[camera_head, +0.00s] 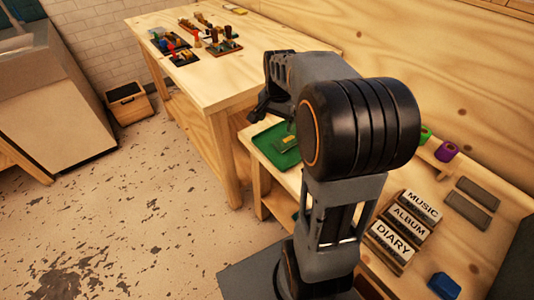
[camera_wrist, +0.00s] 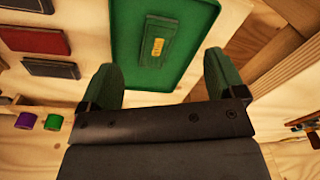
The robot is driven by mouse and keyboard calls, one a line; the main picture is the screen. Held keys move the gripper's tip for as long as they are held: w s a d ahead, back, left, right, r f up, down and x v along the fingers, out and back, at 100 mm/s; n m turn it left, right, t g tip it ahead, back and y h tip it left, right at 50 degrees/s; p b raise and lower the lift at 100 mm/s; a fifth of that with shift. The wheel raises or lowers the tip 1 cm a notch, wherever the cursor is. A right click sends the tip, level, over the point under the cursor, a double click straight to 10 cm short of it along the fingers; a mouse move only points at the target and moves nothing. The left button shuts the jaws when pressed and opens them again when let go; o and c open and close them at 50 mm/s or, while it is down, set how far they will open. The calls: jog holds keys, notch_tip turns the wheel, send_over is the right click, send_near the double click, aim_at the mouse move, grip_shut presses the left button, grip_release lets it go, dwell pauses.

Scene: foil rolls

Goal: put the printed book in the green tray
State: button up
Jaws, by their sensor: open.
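The green tray (camera_head: 262,137) lies on the lower wooden table, partly hidden behind my arm. It shows large in the wrist view (camera_wrist: 195,20). A dark green book (camera_wrist: 148,58) with a yellow printed label lies inside the tray, surrounded by bare tray floor. The book also shows in the head view (camera_head: 284,141). My gripper (camera_wrist: 163,82) is open, with nothing between its green fingers. The book is ahead of the fingertips and apart from them. In the head view my gripper (camera_head: 262,110) is over the tray area, mostly hidden by my wrist.
Blocks marked MUSIC (camera_head: 422,204), ALBUM (camera_head: 409,222) and DIARY (camera_head: 393,240) stand right of my arm. Beyond are grey slabs (camera_head: 478,190), a purple roll (camera_head: 446,151) and a green roll (camera_head: 426,135). A blue object (camera_head: 443,286) is in front. A higher table (camera_head: 220,90) stands behind.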

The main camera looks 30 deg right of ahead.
jog(key=s+a+f+n+t, duration=0.1)
jog(key=s+a+n+t, duration=0.1)
jog(key=s+a+n, duration=0.9)
jog(key=shift+s+a+f, duration=0.25)
jog(key=shift+s+a, duration=0.2)
jog(key=shift+s, duration=0.65)
